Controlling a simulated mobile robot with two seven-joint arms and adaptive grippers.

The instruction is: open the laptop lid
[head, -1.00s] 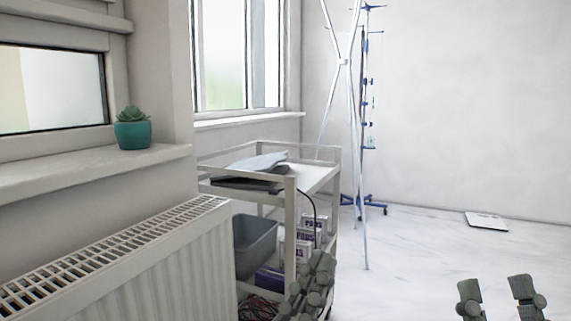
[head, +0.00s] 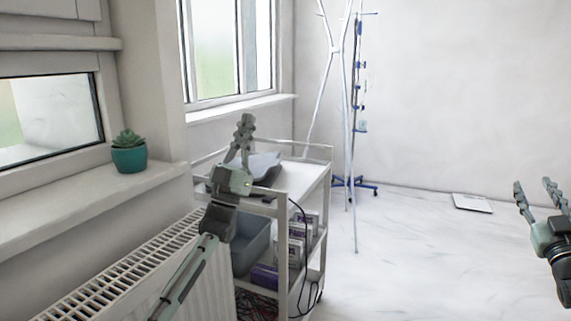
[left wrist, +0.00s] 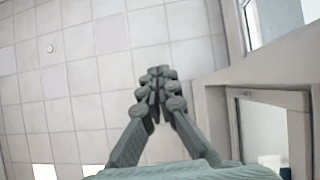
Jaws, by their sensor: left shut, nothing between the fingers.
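On the top shelf of the white trolley (head: 305,180) lies a grey-blue item (head: 264,165) near the left end. It is partly hidden behind my left gripper, and I cannot tell whether it is part of a laptop or lies on one. No laptop lid shows clearly. My left gripper (head: 245,122) is shut and empty, its fingers pointing up, in front of the trolley's left end in the picture. In the left wrist view the closed fingers (left wrist: 155,85) point toward a tiled ceiling. My right gripper (head: 535,190) is open and empty at the right edge, over the floor.
A white radiator (head: 130,285) and a sill with a potted succulent (head: 129,152) stand at the left. A grey bin (head: 250,246) and boxes sit on the trolley's lower shelves. A black cable (head: 304,235) hangs down it. A stand (head: 349,120) is behind. Floor at right is mostly clear.

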